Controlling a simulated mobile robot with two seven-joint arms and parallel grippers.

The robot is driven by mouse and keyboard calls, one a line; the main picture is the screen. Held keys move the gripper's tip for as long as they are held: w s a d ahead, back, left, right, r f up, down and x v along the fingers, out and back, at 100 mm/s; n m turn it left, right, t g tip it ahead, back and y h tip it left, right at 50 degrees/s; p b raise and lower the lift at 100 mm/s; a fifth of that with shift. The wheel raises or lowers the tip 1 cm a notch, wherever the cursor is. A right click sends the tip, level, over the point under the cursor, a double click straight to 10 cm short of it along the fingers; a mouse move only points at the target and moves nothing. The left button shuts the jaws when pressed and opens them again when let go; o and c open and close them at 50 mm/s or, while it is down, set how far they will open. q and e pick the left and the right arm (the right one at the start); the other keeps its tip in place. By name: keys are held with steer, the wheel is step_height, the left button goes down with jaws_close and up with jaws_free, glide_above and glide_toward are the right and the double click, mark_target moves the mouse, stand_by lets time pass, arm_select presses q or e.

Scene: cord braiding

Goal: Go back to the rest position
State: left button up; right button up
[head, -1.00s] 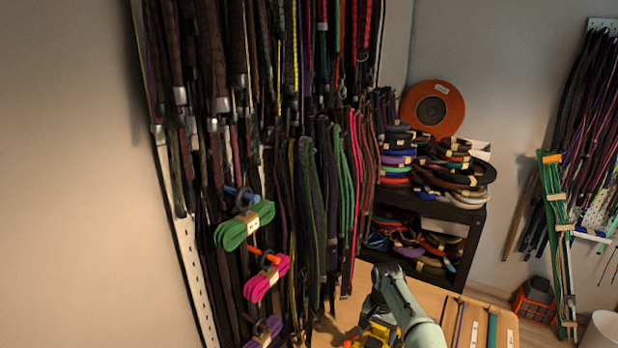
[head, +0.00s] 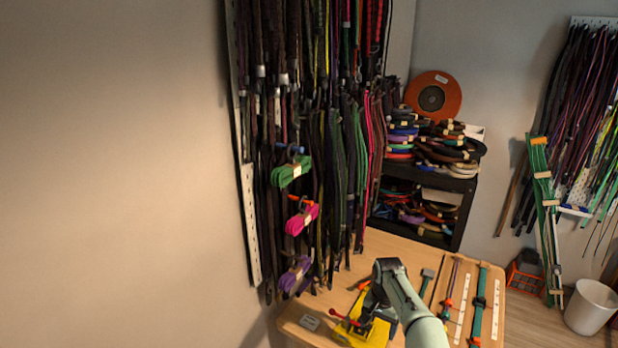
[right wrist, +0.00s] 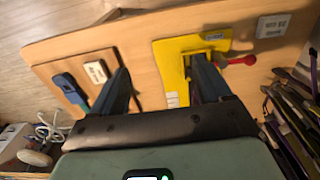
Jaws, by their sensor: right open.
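My right arm reaches in from the lower right of the head view, over the wooden table. My right gripper (head: 370,306) is above the yellow tool (head: 362,330) with a red lever, and partly hides it. In the right wrist view the right gripper (right wrist: 160,72) has its two dark fingers wide apart with nothing between them. One finger overlaps the yellow tool (right wrist: 172,62) there. My left gripper is in neither view.
The table (head: 300,325) stands before a wall of hanging cords, with green (head: 291,172), pink (head: 301,219) and purple (head: 294,277) bundles on hooks. A black shelf (head: 425,185) is behind. A white bin (head: 591,307) stands at right.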

steer(key=s+a+f+n+y, duration=0.1)
steer(key=s+a+f, duration=0.1)
steer(key=s+f, duration=0.7)
steer(key=s+a+f+n+y, duration=0.2)
steer(key=s+f, duration=0.3)
steer(key=f, duration=0.8)
steer(key=s+a+f, duration=0.1)
steer(key=s, duration=1.2)
steer(key=s+a+f, duration=0.1)
steer(key=s+a, duration=0.1)
steer(key=s, duration=1.1)
steer(key=shift+f+y, duration=0.15)
steer(key=shift+y, duration=0.25)
